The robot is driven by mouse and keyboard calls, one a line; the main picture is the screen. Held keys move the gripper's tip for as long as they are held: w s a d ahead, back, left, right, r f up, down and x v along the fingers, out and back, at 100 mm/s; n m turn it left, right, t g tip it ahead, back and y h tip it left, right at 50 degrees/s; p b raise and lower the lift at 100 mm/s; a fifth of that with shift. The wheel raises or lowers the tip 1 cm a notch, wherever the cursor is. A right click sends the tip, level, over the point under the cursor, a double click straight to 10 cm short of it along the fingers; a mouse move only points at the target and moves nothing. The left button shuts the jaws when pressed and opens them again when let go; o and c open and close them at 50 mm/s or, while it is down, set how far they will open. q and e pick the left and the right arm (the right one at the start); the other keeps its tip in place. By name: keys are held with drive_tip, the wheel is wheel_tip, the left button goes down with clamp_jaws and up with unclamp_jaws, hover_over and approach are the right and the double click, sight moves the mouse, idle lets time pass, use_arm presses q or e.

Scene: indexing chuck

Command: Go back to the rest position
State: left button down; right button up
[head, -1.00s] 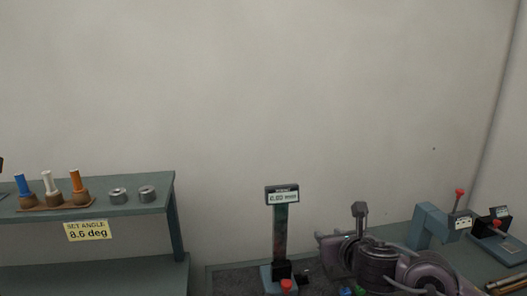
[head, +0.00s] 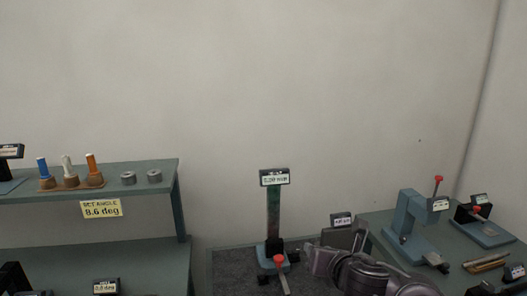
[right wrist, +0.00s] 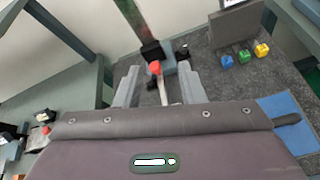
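My right gripper (right wrist: 158,70) shows in the right wrist view with its two grey fingers apart. No object is clearly held; a red-tipped lever (right wrist: 156,70) of a stand appears beyond, between the fingers. In the head view my purple right arm with its gripper (head: 312,258) is low at the right of centre, over the bench. The stand with a display (head: 273,215) is just left of it, apart from it as far as I can see. My left gripper is not in view.
A green shelf (head: 140,184) at left holds blue, white and orange handled tools (head: 68,172) and two metal rings (head: 141,177). A C-shaped fixture (head: 407,215) stands at right. Blue, green and yellow cubes (right wrist: 244,55) lie on the dark mat (right wrist: 205,80). The wall behind is bare.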

drive_tip(key=s+a+f+m+g+h, duration=0.1)
drive_tip(key=s+f+m+g, duration=0.1)
drive_tip(key=s+f+m, duration=0.55)
drive_tip(key=s+f+m+g, duration=0.2)
drive_tip(key=s+m, duration=0.3)
drive_tip(key=m, duration=0.5)
drive_tip(key=s+d+f+m+g+h, duration=0.1)
drive_tip(key=s+d+f+m+g, duration=0.25)
drive_tip(key=s+m, duration=0.45)
drive_tip(key=s+d+f+m+g, duration=0.2)
drive_tip(key=s+d+f+m, duration=0.25)
drive_tip(key=s+m, duration=0.3)
wheel_tip(320, 180, down, 39)
drive_tip(key=s+g+b, duration=0.1)
drive_tip(key=s+b, duration=0.2)
drive_tip(key=b, duration=0.5)
drive_tip(key=s+d+f+b, duration=0.1)
drive_tip(key=s+f+b, duration=0.2)
drive_tip(key=s+f, duration=0.6)
drive_tip(key=s+d+f+g+b, duration=0.1)
drive_tip(key=s+d+f+b, duration=0.1)
drive_tip(key=s+f, duration=0.8)
wheel_tip(320, 180, down, 5)
drive_tip(key=shift+r+n+h+b, duration=0.1)
drive_tip(key=shift+n+h+b, duration=0.2)
drive_tip(key=shift+b, duration=0.25)
